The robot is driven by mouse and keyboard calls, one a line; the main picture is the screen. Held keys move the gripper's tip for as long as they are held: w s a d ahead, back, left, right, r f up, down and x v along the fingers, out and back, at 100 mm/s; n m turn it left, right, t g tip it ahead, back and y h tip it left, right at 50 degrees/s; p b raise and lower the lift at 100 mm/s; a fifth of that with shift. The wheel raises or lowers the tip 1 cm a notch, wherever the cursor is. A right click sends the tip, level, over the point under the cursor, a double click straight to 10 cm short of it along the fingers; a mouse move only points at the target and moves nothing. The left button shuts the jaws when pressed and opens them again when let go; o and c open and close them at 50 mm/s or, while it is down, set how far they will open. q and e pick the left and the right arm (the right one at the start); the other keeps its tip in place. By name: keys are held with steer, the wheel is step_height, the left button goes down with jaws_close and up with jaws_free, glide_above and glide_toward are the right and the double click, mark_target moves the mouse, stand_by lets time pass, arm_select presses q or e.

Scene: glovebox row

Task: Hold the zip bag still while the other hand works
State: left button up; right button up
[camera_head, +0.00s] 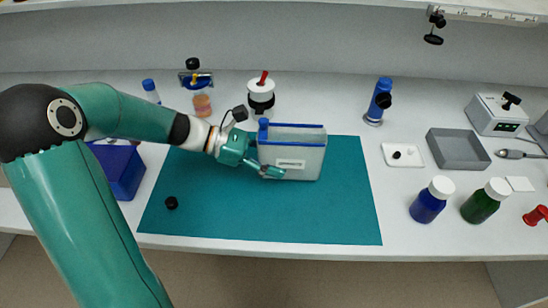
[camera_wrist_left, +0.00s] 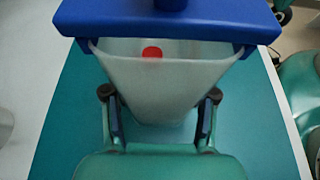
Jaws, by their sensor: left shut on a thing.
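The zip bag (camera_head: 305,158) stands upright on the teal mat (camera_head: 250,215). It is translucent grey-white with a blue top edge and a pale label. My left gripper (camera_head: 266,160) reaches it from the left and is shut on its left end. In the left wrist view, the bag (camera_wrist_left: 150,75) stands between the two fingers of the gripper (camera_wrist_left: 160,122), under a wide blue top. A small red spot shows on or through the bag wall. My right gripper is in neither view.
A black cap (camera_head: 171,203) lies on the mat's left part. A blue box (camera_head: 118,170) stands left of the mat. A grey tray (camera_head: 458,150) and blue (camera_head: 428,202) and green (camera_head: 484,203) bottles stand right. The mat's front is mostly clear.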

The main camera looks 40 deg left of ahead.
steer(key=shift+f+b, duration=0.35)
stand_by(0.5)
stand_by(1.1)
